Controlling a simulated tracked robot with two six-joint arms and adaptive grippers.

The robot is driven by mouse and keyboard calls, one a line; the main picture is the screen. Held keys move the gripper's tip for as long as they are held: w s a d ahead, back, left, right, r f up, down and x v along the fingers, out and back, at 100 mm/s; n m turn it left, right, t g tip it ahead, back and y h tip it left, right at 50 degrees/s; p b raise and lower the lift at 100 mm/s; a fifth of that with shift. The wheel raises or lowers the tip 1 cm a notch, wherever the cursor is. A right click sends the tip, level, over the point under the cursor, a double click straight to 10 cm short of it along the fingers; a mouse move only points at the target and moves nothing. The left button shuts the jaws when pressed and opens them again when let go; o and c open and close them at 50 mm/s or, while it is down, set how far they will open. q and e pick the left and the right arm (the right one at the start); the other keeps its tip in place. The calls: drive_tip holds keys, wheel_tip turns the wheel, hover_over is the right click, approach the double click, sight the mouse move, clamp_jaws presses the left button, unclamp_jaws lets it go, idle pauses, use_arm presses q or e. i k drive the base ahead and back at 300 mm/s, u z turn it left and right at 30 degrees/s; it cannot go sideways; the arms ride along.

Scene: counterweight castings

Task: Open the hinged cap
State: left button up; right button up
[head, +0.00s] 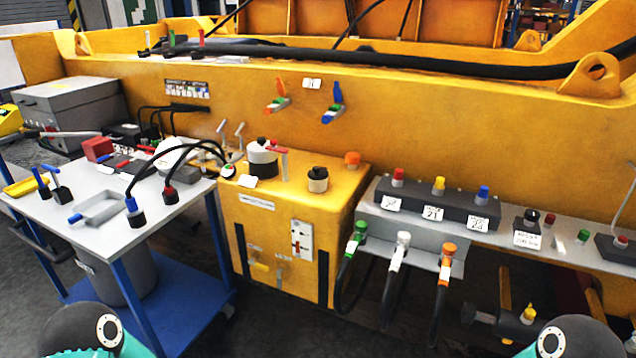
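A yellow box (286,222) stands against the yellow casting, with several fittings on its top. One is a white and grey round fitting (262,157) with a dark knob on top and a red lever (281,151) at its right. To its right are a small cream cylinder with a black top (318,178) and an orange cap (352,159). I cannot tell which of these is the hinged cap; no lid is visibly raised. Only parts of my arms show at the bottom left and right corners. Neither gripper's fingers are in view.
A blue-framed cart (122,248) with a tray (101,207) and tools stands left of the box. Black cables arch over its right side. At right, a grey shelf (410,226) carries a dark block with red, yellow and blue caps; coloured hose connectors hang below.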

sight(317, 173)
drive_tip(key=u, duration=0.65)
drive_tip(key=i, duration=1)
drive_tip(key=u, duration=0.25)
